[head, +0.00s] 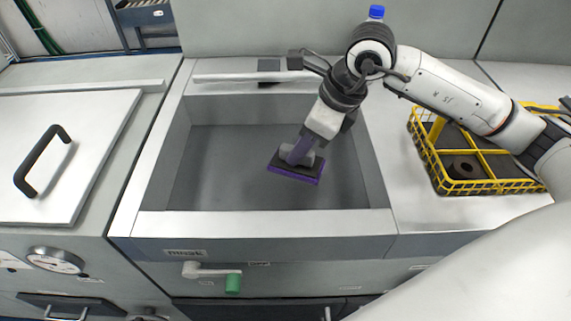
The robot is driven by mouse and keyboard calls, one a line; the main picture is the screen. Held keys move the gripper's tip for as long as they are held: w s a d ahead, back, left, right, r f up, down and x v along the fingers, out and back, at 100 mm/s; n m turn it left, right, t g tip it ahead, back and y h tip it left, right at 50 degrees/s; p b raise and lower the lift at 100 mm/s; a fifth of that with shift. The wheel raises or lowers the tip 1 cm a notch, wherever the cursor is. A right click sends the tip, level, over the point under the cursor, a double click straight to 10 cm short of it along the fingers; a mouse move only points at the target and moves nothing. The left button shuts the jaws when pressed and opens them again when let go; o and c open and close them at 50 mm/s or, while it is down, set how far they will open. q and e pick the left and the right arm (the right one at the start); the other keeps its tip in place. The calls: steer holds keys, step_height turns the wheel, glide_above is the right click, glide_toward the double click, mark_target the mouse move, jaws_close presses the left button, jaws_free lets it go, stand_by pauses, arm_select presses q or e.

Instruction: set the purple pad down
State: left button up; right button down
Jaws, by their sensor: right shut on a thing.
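My right gripper (303,148) is shut on the grip and holds the pad over the open grey basin (160,170). The pad is slightly tilted in the picture. I cannot tell whether its underside touches the basin floor. My left gripper is not in view.
A yellow wire basket (440,187) with a dark round part (462,168) stands on the right counter. A lid with a black handle (42,160) is on the left. The basin floor looks clear.

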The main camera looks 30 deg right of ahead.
mark_target(299, 169)
steer(key=shift+f, duration=3.25)
steer(key=c, duration=1.7)
jaws_free()
steer(key=shift+r, duration=0.1)
steer(key=shift+o, duration=0.2)
steer(key=v, duration=1.2)
steer(key=shift+r, duration=0.1)
